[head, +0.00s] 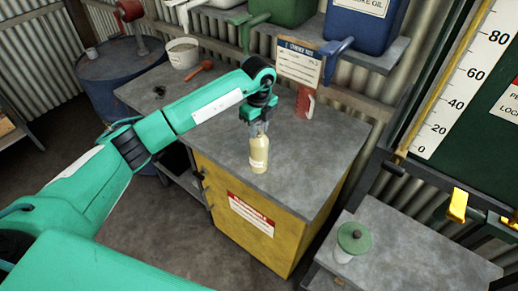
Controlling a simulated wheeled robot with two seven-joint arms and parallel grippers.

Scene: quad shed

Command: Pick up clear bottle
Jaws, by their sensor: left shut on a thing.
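The bottle (259,155) is a pale, yellowish see-through one with a small white label. It is upright above or on the grey top of the yellow cabinet (240,218), close to the front edge. I cannot tell whether its base touches the top. My left gripper (258,129) comes down from above and is shut on the bottle's neck. The fingers hide the top of the bottle. My right gripper is not in view.
A red jug (305,102), an orange tool (199,70) and a white bucket (183,53) stand or lie on the worktop behind. Green and blue containers (357,25) sit on the shelf above. A green-lidded jar (351,239) stands on the lower bench at right.

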